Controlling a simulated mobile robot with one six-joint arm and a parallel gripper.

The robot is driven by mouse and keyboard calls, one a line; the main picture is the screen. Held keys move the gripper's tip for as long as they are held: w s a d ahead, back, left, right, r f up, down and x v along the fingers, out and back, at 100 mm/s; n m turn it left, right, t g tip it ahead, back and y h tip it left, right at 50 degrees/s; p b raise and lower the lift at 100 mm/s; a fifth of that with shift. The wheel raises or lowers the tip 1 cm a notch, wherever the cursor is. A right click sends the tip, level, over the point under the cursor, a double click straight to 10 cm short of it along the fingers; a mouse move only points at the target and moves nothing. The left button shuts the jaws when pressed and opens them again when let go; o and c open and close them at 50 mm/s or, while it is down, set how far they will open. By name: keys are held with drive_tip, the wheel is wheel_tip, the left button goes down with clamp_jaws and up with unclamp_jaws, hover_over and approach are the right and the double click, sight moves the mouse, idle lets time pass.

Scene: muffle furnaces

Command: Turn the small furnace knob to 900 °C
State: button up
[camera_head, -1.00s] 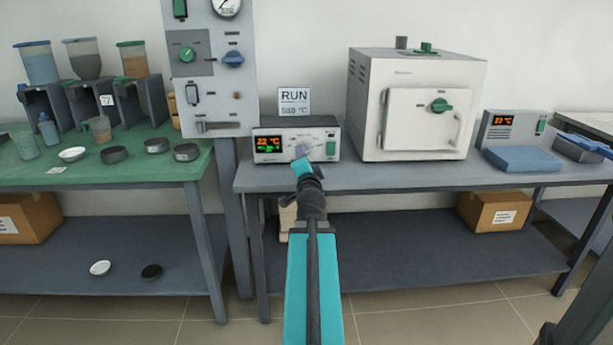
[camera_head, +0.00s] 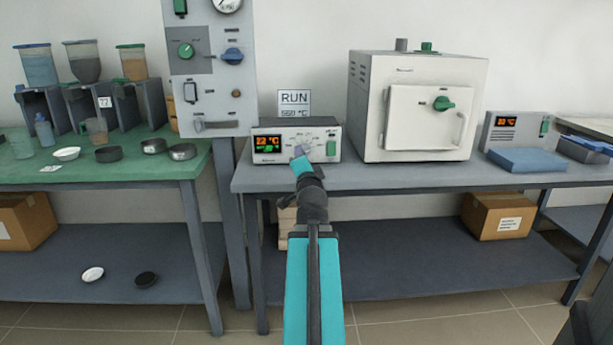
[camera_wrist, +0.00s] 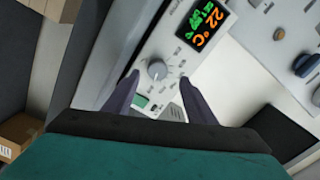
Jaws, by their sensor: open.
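The control box (camera_head: 328,135) is a grey-white unit with a dark top, on the grey bench. Its display (camera_head: 269,144) reads 22 °C in orange over smaller green digits I cannot read. In the wrist view, its round grey knob (camera_wrist: 157,70) shows with small markings around it, too small to read. My gripper (camera_head: 300,153) reaches the box front and hides the knob area in the head view. In the wrist view, my gripper (camera_wrist: 160,80) is open, with one dark finger on each side of the knob. I cannot tell whether either finger touches it.
A white furnace (camera_head: 432,75) with a green door knob stands right of the box. A RUN sign (camera_head: 294,103) stands behind the box. A grey wall panel (camera_head: 212,105) is at the left. A blue pad (camera_head: 533,160) lies on the bench at right.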

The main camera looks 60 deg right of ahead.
drive_tip(key=shift+f+b+v, duration=0.2)
drive_tip(key=shift+b+v, duration=0.9)
drive_tip(key=shift+b, duration=3.05)
drive_tip(key=shift+b+v, duration=1.55)
drive_tip(key=shift+b, duration=0.05)
drive_tip(key=shift+s+r, duration=0.1)
drive_tip(key=shift+s, duration=0.1)
